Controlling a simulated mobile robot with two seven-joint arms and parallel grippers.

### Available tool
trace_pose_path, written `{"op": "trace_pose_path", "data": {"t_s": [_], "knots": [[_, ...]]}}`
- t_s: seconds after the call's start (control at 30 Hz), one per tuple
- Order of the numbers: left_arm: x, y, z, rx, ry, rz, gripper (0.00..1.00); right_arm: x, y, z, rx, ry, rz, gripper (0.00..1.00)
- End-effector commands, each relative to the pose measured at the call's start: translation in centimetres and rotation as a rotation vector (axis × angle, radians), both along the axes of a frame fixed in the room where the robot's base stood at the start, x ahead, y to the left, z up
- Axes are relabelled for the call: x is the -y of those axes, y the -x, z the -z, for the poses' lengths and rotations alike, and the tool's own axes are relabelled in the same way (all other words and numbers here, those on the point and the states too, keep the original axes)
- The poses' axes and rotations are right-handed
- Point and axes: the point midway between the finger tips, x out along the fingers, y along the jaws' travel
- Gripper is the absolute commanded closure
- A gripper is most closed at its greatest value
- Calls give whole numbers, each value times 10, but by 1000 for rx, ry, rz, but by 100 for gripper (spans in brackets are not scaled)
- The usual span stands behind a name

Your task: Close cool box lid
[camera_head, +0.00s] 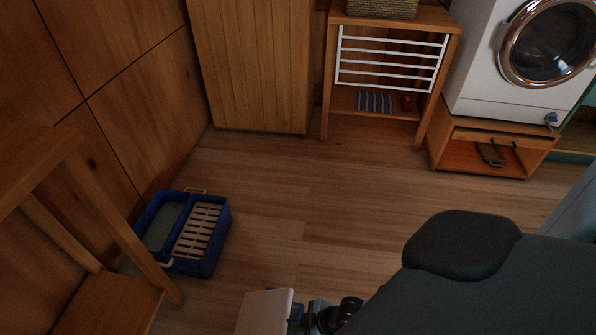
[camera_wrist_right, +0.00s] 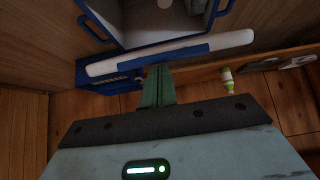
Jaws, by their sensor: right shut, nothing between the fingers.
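The cool box lid (camera_head: 264,312) is a pale panel at the bottom edge of the head view; the rest of the cool box is cut off there. In the right wrist view the blue cool box (camera_wrist_right: 110,74) shows at the top with its pale inside partly visible. The lid (camera_wrist_right: 215,44) is a white-and-blue bar seen edge-on across it, standing raised. My right gripper (camera_wrist_right: 158,76) is shut and empty, its green fingertips at the lid's edge; I cannot tell whether they touch. It also shows beside the lid in the head view (camera_head: 312,315). My left gripper is not in view.
A blue crate (camera_head: 218,254) with a slatted section stands on the floor at left, near a wooden chair or stool (camera_head: 110,303). A wooden rack (camera_head: 395,19) and a white washing machine (camera_head: 480,80) stand at the back. The middle floor is clear. A green-and-white bottle (camera_wrist_right: 227,80) shows in the wrist view.

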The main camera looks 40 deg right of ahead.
Motion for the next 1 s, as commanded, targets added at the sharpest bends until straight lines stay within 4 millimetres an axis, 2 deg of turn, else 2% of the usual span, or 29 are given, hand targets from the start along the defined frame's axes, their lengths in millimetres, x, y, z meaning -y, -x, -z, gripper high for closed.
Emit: {"op": "trace_pose_path", "data": {"t_s": [0.57, 0.77, 0.97, 1.0], "knots": [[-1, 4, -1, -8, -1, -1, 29, 0, 1, 0, 0, 0, 1, 100], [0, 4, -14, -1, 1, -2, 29, -2, -1, -16, 2, -1, 3, 100], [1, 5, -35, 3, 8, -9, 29, -6, -3, -42, 3, -1, 6, 100], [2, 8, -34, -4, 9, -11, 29, 0, 4, -40, -2, 4, 5, 100]]}}
